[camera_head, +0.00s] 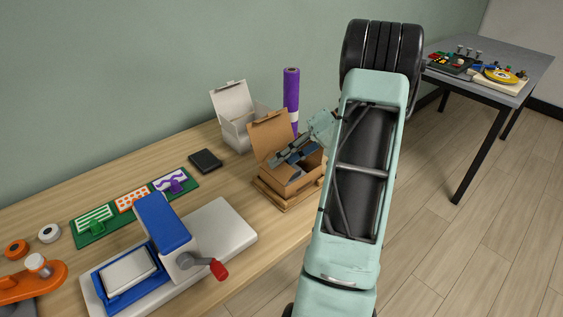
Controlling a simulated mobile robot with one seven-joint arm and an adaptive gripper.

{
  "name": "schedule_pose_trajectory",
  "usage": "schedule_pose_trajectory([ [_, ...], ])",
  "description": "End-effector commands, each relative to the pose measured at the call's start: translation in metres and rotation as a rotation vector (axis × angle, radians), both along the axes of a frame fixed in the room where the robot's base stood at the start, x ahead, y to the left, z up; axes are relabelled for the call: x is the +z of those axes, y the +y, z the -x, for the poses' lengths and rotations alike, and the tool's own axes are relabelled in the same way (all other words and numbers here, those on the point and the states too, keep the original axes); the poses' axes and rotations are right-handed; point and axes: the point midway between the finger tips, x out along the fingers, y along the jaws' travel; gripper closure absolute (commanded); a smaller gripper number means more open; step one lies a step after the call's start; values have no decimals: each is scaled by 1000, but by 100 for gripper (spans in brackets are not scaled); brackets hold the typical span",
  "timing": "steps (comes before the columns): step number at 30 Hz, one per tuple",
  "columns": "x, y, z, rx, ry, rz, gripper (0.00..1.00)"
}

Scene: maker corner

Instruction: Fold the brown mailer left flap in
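The brown mailer (306,183) stands on the wooden workbench, on a low wooden base (269,201). Its lid (265,134) is raised at the back left. My gripper (287,155) reaches in from the right, with its dark fingers over the mailer's opening. I cannot tell whether the fingers touch the mailer or how far apart they are. The left flap cannot be made out clearly; my gripper and arm cover part of the opening and the right side. A blue-grey surface shows in the opening under the fingers, too small to identify.
A white box (236,135) with its lid up and a purple roll (291,88) stand close behind the mailer. A black square item (205,161) lies to the left. A press with a red handle (219,270) stands in front left. A grey table (525,62) is at right.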

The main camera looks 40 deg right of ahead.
Motion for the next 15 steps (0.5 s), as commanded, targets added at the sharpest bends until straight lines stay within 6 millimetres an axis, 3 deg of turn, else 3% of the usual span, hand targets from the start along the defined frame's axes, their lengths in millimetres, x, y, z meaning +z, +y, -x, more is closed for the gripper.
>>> schedule_pose_trajectory([
  [15,53,-71,30,-3,-1,3,81],
])
